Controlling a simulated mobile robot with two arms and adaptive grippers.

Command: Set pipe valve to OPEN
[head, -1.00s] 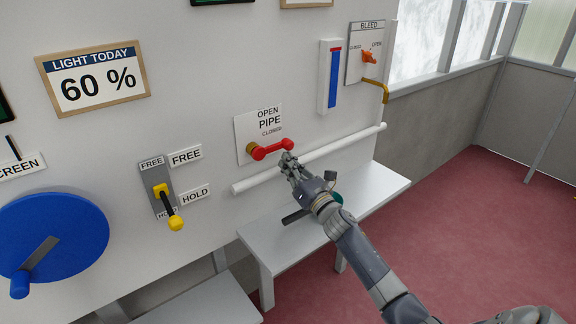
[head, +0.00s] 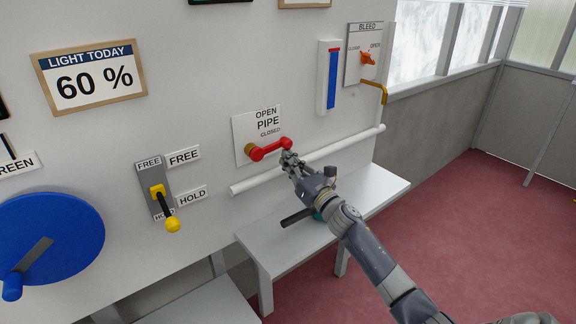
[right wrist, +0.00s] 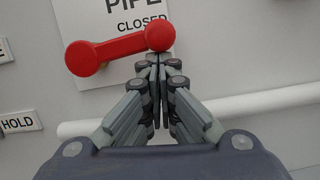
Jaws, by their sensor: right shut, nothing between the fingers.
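The red pipe valve handle (head: 270,149) sits on a brass hub on the white PIPE plate (head: 243,128). The plate has OPEN at its top and CLOSED lower right. The handle points right, toward the CLOSED side, and ends in a round knob. My right gripper (head: 287,157) is shut and empty, its fingertips right at the knob end. In the right wrist view the red handle (right wrist: 110,50) runs left from the knob, and the shut fingertips (right wrist: 156,60) lie just below the knob; I cannot tell whether they touch. My left gripper is not in view.
A white horizontal pipe (head: 310,160) runs just below the valve. A white bench (head: 370,195) stands under it with a dark-handled tool (head: 297,217). A yellow-knobbed FREE/HOLD lever (head: 161,200) and a blue wheel (head: 60,235) are left. The orange BLEED valve (head: 367,59) is upper right.

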